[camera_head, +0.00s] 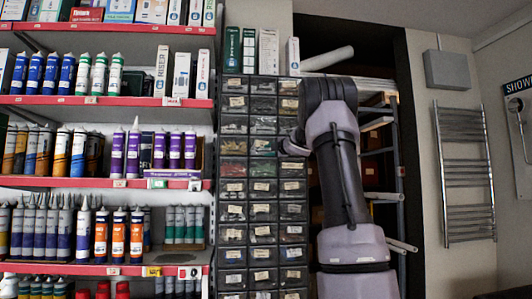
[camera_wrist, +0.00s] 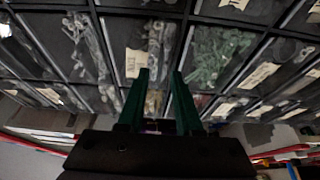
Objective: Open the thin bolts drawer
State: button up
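The small-parts drawer cabinet (camera_head: 262,190) stands in the middle of the head view, with several rows of dark see-through drawers bearing pale labels. The labels are too small or blurred to read, so I cannot tell which is the thin bolts drawer. My gripper (camera_wrist: 162,95) has two green fingers, apart and with nothing seen gripped between them. They point at a drawer (camera_wrist: 158,45) with pale metallic parts and a label. I cannot tell whether the fingertips touch it. In the head view my arm reaches the cabinet's right column; my fingers are hidden there.
Red-edged shelves (camera_head: 105,183) with cartridges and bottles stand left of the cabinet. A dark rack (camera_head: 398,150) with pipes is behind my arm at right. A towel radiator (camera_head: 466,170) hangs on the right wall. A drawer with green parts (camera_wrist: 215,50) is beside my fingers.

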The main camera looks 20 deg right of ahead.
jog(key=shift+w+a, duration=0.1)
jog(key=shift+w, duration=0.85)
jog(key=shift+c, duration=0.3)
grip_shut()
jog(key=shift+s, duration=0.1)
dwell(0.4)
